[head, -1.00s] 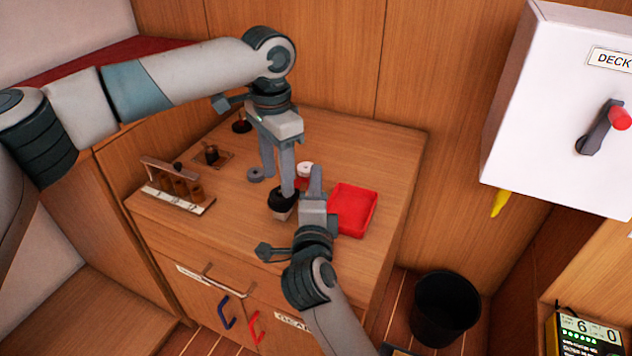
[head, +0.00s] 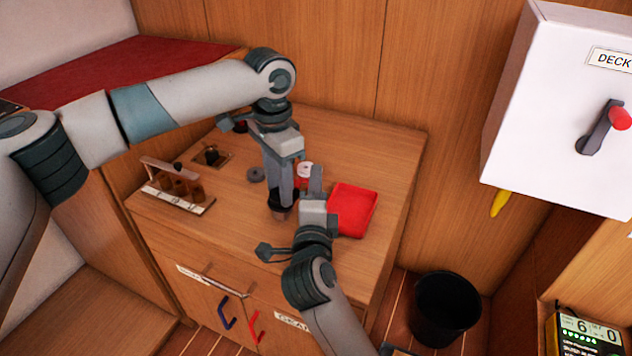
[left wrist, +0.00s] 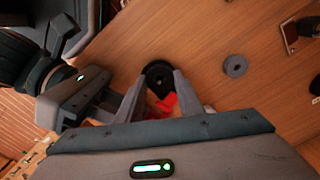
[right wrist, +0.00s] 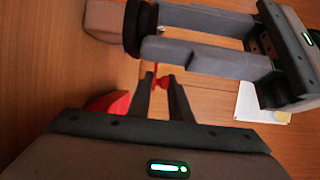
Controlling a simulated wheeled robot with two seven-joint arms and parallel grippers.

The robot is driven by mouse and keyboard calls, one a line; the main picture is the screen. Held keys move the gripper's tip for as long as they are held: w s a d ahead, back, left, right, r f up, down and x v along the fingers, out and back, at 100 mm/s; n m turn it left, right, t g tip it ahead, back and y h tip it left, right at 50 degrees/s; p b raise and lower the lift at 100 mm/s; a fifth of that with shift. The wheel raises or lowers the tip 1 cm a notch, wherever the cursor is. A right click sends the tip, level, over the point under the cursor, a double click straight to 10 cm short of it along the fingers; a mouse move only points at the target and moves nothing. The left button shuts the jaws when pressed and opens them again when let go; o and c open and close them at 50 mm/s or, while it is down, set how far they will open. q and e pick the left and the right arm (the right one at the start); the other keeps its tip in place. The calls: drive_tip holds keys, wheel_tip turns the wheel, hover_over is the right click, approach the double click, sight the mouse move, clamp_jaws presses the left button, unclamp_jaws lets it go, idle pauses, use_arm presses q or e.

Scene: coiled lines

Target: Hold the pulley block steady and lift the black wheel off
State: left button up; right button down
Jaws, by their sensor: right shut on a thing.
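The black wheel (left wrist: 158,68) shows as a ring between my left fingertips. In the right wrist view its dark edge (right wrist: 140,28) adjoins a pale brown piece (right wrist: 103,18). My left gripper (head: 280,203) points down around the wheel, its fingers apart. My right gripper (head: 314,172) reaches in from the front, beside the left one. In the right wrist view it is shut on a small red part (right wrist: 162,82), which I take as the pulley block. A white-topped disc (head: 305,168) shows there in the head view. My fingers hide how these parts join.
A grey ring (head: 256,174) lies left of the wheel. A wooden rack (head: 178,184) stands at the left, with a square fitting (head: 211,156) behind it. The back right of the counter is clear.

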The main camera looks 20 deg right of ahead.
use_arm(q)
drive_tip(key=shift+r, duration=0.15)
drive_tip(key=shift+r, duration=2.1)
use_arm(e)
drive_tip(key=c, duration=1.5)
unclamp_jaws()
drive_tip(key=shift+c, duration=0.2)
drive_tip(key=v, duration=1.2)
